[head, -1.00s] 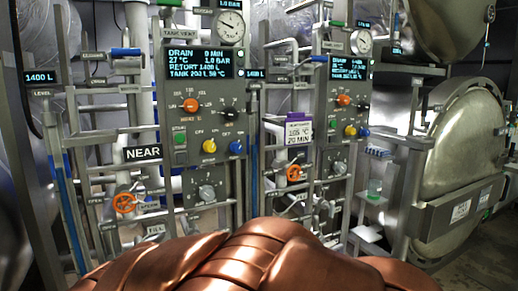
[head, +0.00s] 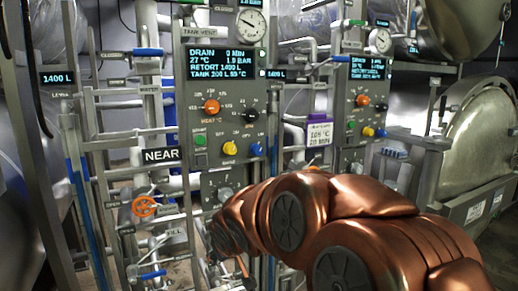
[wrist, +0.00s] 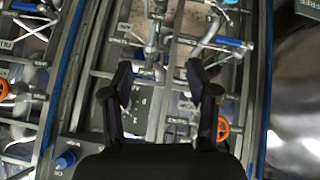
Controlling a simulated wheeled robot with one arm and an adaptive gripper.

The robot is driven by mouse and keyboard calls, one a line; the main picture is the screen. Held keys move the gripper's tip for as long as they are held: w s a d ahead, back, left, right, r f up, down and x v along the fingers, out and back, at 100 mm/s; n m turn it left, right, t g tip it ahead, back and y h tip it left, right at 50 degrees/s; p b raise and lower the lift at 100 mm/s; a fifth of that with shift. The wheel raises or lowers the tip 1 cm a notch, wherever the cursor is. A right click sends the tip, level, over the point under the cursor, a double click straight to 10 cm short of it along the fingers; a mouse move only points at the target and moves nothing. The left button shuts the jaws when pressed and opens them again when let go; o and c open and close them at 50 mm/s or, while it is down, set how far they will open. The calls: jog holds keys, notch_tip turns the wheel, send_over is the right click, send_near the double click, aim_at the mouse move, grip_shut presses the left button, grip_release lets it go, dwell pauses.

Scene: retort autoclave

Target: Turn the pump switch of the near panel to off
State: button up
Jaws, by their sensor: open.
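The near panel (head: 226,120) stands left of centre in the head view, beside the NEAR sign (head: 162,155). It bears an orange knob (head: 211,106), a black knob (head: 251,115), a yellow knob (head: 229,148) and a blue knob (head: 257,149). A grey knob (head: 225,194) sits on a lower box, partly behind my arm. The lettering is too small to tell which is the pump switch. In the wrist view my gripper (wrist: 160,70) is open and empty, with pipes and a grey plate (wrist: 140,103) beyond its fingers. In the head view my arm mostly hides it, low before the panel.
An orange valve wheel (head: 144,206) and blue-handled pipe valves (head: 152,275) lie left of and below the panel. A second similar panel (head: 366,100) and a purple-topped tag (head: 319,131) are to the right. A round vessel door (head: 485,130) stands far right.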

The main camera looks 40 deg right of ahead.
jog(key=w+d+r+t+h, duration=0.2)
jog(key=w+d+r+t, duration=0.35)
jog(key=d+r, duration=0.55)
jog(key=n+t+p, duration=0.1)
jog(key=t+p, duration=0.1)
jog(key=t, duration=0.2)
send_near(259, 151)
jog(key=w, duration=0.3)
jog(key=shift+d+p+x, duration=0.25)
jog(key=shift+p+x, duration=0.05)
jog(key=shift+x, duration=1.65)
jog(key=shift+d+p+x, duration=0.2)
jog(key=shift+p+x, duration=0.05)
jog(key=shift+x, duration=1.7)
jog(key=shift+s, duration=0.15)
grip_shut()
